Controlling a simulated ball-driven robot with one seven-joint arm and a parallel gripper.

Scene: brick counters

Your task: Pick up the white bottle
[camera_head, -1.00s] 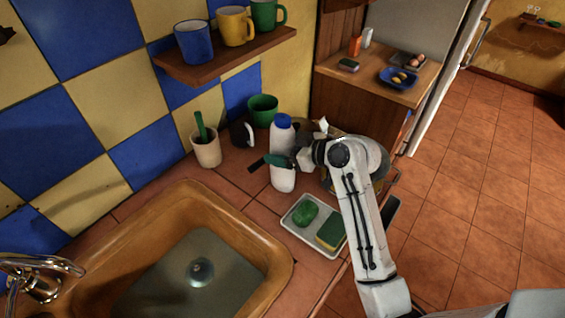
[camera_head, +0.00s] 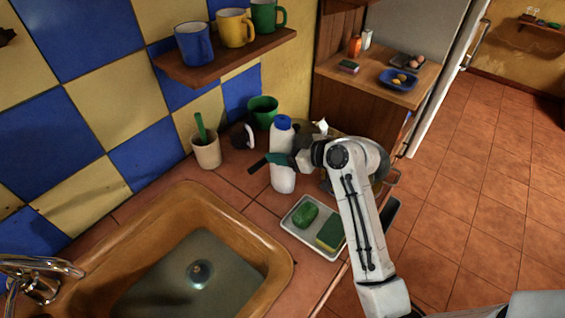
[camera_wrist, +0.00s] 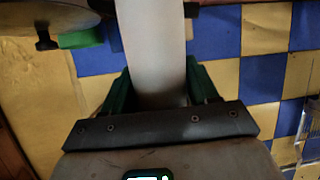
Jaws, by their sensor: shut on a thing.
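The white bottle (camera_head: 283,178) with a blue cap stands upright at the counter, behind the tray and right of the sink. My gripper (camera_head: 272,160) reaches it from the right at mid-height. In the wrist view, the white bottle (camera_wrist: 153,50) runs between the two green fingers of my gripper (camera_wrist: 160,85), which are shut on it from both sides. I cannot tell whether the bottle's base touches the counter.
A tray (camera_head: 287,223) with a green soap and a sponge lies in front of the bottle. A beige cup (camera_head: 207,153), a green cup (camera_head: 263,106) and a dark mug (camera_head: 243,137) stand behind. The sink (camera_head: 265,236) is at left; a mug shelf (camera_head: 222,65) hangs above.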

